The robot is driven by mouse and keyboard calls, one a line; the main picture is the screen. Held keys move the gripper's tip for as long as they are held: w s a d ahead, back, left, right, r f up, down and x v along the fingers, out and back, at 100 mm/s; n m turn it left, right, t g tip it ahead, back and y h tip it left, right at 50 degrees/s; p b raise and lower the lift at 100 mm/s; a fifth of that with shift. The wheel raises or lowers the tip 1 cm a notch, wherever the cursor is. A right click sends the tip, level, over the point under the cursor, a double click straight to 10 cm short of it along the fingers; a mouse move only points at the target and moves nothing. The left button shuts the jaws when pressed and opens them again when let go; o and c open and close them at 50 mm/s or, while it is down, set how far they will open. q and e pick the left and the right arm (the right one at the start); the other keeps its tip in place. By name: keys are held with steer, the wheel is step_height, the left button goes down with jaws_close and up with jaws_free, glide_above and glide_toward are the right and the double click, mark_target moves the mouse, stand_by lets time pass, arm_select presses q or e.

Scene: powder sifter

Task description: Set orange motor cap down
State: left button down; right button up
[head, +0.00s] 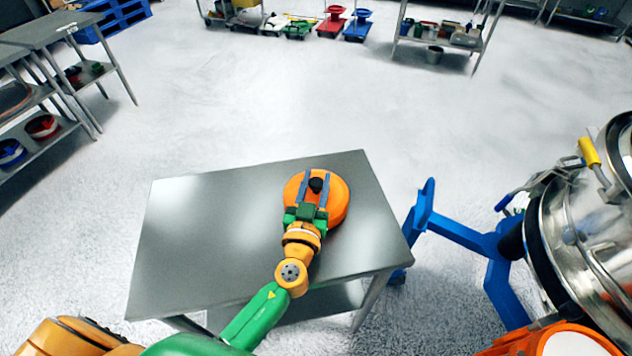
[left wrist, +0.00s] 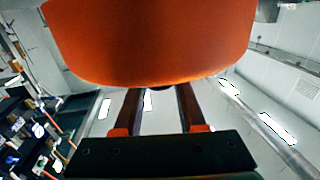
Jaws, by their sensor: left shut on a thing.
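The orange motor cap (head: 338,205) is a round disc with a dark knob on top. In the head view it is over the right part of the steel table (head: 200,240); I cannot tell whether it touches the top. My left gripper (head: 315,184) is shut on the cap at its dark knob. In the left wrist view the cap's orange side (left wrist: 150,40) fills the upper middle, and my left gripper's fingers (left wrist: 158,100) reach up to it. Where they meet it is partly hidden. My right gripper is not seen.
The steel sifter (head: 580,220) stands at the right with a blue frame (head: 460,232) beside the table. The left half of the tabletop is bare. Shelves and a blue pallet (head: 115,15) stand at the far left. The floor behind the table is open.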

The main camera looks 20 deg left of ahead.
arm_select(q)
steer(key=shift+c, duration=2.4)
jaws_free()
steer(key=shift+f, duration=0.2)
steer(key=shift+r+p, duration=0.25)
steer(key=shift+p, duration=0.1)
steer(key=shift+r+p, duration=0.55)
steer(key=shift+p, duration=0.15)
steer(key=s+d+b, duration=0.1)
steer(key=s+b, duration=0.4)
steer(key=s, duration=0.7)
steer(key=shift+d, duration=0.3)
steer(key=shift+f, duration=0.1)
